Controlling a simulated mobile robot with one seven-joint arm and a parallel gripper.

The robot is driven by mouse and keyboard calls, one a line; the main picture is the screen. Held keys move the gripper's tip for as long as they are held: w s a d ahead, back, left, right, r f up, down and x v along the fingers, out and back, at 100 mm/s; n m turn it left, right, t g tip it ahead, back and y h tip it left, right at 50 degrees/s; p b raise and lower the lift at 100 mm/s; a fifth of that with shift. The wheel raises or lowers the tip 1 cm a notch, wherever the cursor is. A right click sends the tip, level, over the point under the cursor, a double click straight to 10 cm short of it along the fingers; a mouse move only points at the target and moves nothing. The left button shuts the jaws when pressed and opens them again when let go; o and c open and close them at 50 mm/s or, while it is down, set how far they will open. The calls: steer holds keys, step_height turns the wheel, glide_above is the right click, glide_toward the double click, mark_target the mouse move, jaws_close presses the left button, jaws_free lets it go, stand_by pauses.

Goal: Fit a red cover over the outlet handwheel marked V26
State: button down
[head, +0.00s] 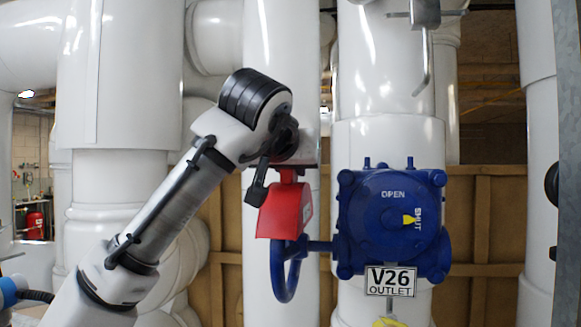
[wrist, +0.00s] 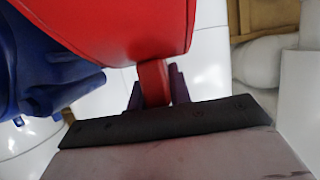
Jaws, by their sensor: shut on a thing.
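The red cover (head: 285,210) hangs below my gripper (head: 287,170) in the head view. In the wrist view, my gripper (wrist: 155,92) is shut on the narrow red tab of the cover (wrist: 130,25). The blue handwheel (head: 280,285) shows edge-on below the cover, on a shaft from the left side of the blue valve gearbox (head: 390,225). The wheel's upper part is hidden by the cover; I cannot tell whether the cover is around it or in front of it. A white plate (head: 391,281) under the gearbox reads V26 OUTLET.
Large white pipes (head: 125,80) stand on the left, and another pipe (head: 385,80) rises above the gearbox. A metal handle (head: 425,50) hangs at the top. Yellow (head: 389,322) shows below the plate. Brown panels (head: 490,215) are behind.

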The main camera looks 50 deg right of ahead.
steer(key=c, duration=1.2)
jaws_free()
steer(key=b+v, duration=0.3)
steer(key=v, duration=1.1)
steer(key=shift+w+d, duration=0.1)
